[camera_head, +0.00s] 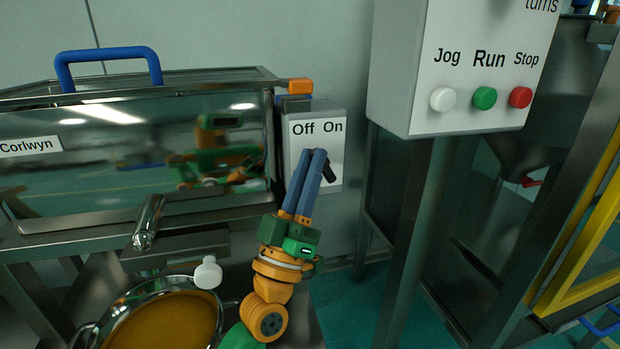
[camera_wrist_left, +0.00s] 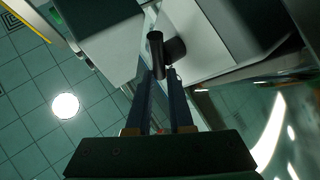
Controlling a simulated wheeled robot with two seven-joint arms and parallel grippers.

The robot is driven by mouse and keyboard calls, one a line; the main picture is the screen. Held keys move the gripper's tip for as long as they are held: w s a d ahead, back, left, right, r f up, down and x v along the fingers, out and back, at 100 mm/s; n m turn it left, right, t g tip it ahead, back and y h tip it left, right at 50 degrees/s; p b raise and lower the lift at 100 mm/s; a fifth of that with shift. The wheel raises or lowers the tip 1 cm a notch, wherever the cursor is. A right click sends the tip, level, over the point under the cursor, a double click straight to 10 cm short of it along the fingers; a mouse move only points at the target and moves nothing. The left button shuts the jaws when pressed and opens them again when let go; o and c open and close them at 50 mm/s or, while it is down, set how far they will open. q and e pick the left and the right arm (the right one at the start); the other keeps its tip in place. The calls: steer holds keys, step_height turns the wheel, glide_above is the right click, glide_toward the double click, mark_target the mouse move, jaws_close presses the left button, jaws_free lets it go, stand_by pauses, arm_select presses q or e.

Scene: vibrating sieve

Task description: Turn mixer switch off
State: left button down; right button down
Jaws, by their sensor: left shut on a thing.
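The mixer switch is a black knob (camera_head: 330,173) on a light grey box (camera_head: 337,145) marked "Off" and "On". Its handle is tilted, with the lower end toward the right. My left gripper (camera_head: 313,153) reaches up in front of the box, and its blue fingers partly hide the knob. In the left wrist view the knob (camera_wrist_left: 156,45) shows at the ends of the two fingers (camera_wrist_left: 160,78). The left gripper is shut on the knob. My right gripper is in neither view.
The steel mixer (camera_head: 120,205) with a blue handle (camera_head: 108,55) stands left of the box. A control panel (camera_head: 460,110) with Jog, Run and Stop buttons hangs at the right. A steel bowl (camera_head: 95,335) of orange-brown material is below left.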

arm_select(q)
steer(key=shift+n, duration=0.3)
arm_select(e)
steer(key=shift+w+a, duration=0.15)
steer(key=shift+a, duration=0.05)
arm_select(q)
steer(key=c, duration=1.1)
jaws_free()
steer(key=v, duration=0.7)
steer(key=shift+f+b, duration=0.1)
steer(key=shift+b, duration=0.3)
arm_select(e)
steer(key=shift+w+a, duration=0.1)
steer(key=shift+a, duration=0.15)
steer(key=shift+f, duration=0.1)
